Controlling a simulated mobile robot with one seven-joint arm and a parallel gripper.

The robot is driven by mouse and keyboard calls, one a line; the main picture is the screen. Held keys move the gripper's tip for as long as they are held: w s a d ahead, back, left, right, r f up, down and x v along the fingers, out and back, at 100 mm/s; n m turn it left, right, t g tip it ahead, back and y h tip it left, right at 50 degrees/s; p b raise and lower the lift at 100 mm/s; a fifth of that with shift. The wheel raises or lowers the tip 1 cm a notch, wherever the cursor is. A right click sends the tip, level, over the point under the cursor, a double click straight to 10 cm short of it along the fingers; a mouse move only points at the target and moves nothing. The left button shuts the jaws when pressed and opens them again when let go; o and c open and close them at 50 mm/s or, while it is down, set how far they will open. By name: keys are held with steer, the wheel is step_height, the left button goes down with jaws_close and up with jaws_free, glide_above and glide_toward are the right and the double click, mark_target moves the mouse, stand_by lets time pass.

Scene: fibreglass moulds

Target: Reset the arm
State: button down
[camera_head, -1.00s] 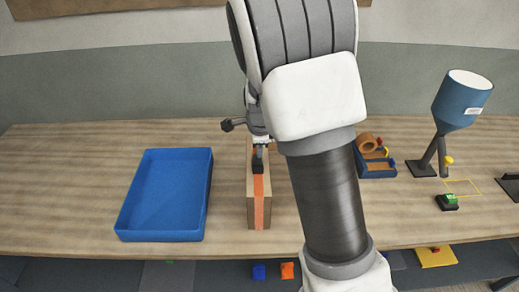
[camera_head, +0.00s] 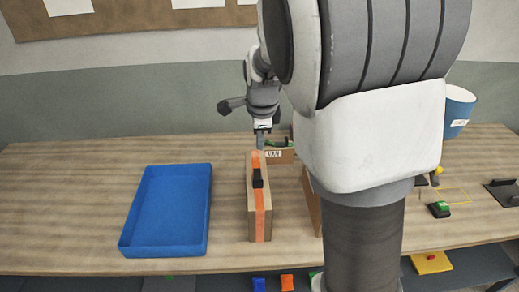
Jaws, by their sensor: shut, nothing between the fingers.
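My gripper (camera_head: 260,143) is small in the view, at the far end of my arm, pointing down. It is shut and empty, just beyond and above the far end of an upright wooden box (camera_head: 249,214) with an orange stripe. A black handle-like piece (camera_head: 257,178) sits on top of this box, apart from the gripper. My arm's large grey and white links fill the right middle of the view and hide part of the table.
A blue tray (camera_head: 126,247) lies left of the box. Behind the box is a labelled wooden piece (camera_head: 274,154). Right of my arm are a partly hidden blue hopper (camera_head: 458,112), a green button (camera_head: 440,208), a yellow outline and a dark stand (camera_head: 503,192). The table's left part is clear.

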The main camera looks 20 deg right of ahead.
steer(key=shift+s+r, duration=0.15)
steer(key=shift+r, duration=0.25)
steer(key=s+a+r+n+t, duration=0.1)
steer(key=s+r+n, duration=0.2)
steer(key=s+n, duration=0.7)
steer(key=s+a+r+n+t, duration=0.1)
steer(key=s+r+n, duration=0.3)
steer(key=s+n, duration=0.6)
steer(key=s, duration=0.5)
steer(key=shift+s+r+y, duration=0.15)
steer(key=shift+y, duration=0.15)
